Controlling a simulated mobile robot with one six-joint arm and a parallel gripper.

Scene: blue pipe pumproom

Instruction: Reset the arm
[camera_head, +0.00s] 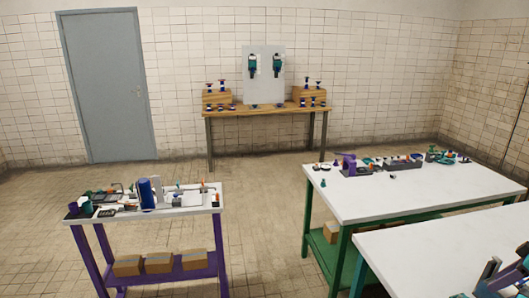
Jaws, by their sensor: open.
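My arm and my gripper cannot be made out in this view. Grey, blue and teal parts (495,278) show at the bottom right corner, on or in front of the nearest white table (430,250). They are cut off by the picture edge, and I cannot tell what they are.
A purple-legged cart (218,200) with tools and a blue cylinder (146,193) stands left. A green-legged white table (370,205) with small parts stands right. A wooden bench (265,112) and grey door (105,85) are behind. Floor (262,225) between cart and tables is clear.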

